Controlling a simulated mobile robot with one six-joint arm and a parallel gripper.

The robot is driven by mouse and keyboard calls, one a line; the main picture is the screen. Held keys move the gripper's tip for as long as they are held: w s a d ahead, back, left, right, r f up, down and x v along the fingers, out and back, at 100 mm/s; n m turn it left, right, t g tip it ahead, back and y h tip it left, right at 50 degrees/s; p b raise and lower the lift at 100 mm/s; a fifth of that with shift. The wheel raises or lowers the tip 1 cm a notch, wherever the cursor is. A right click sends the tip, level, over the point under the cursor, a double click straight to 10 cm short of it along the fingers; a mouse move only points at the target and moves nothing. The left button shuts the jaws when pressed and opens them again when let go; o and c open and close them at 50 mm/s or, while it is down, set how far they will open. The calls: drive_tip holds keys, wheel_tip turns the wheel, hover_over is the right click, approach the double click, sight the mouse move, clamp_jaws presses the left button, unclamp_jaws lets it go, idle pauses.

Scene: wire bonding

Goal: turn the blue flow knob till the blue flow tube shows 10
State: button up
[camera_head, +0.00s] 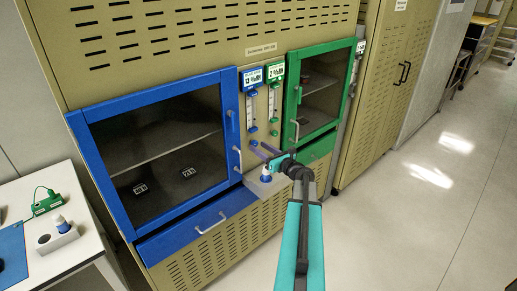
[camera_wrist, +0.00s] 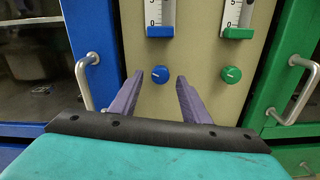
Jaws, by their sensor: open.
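The blue flow knob (camera_wrist: 160,74) is a small round knob with a white line mark, below the blue flow tube (camera_wrist: 159,14) in the wrist view. In the head view the blue flow tube (camera_head: 252,104) stands on the panel between the two cabinet doors; its float level is too small to read. My gripper (camera_wrist: 156,80) is open and empty. Its two purple fingers point at the panel, one on each side of the blue knob in the picture. I cannot tell whether their tips reach it. In the head view my gripper (camera_head: 257,148) is just in front of the panel.
The green flow knob (camera_wrist: 231,74) and green flow tube (camera_wrist: 238,14) are close to the right. Door handles (camera_wrist: 88,82) and (camera_wrist: 296,90) stick out on both sides. A white ledge (camera_head: 264,183) with a blue-topped bottle is below. Open floor (camera_head: 430,190) lies right.

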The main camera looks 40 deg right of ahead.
drive_tip(key=s+b, duration=0.3)
drive_tip(key=s, duration=0.8)
drive_tip(key=shift+s+a, duration=0.3)
drive_tip(key=shift+a, duration=0.15)
drive_tip(key=shift+f, duration=0.1)
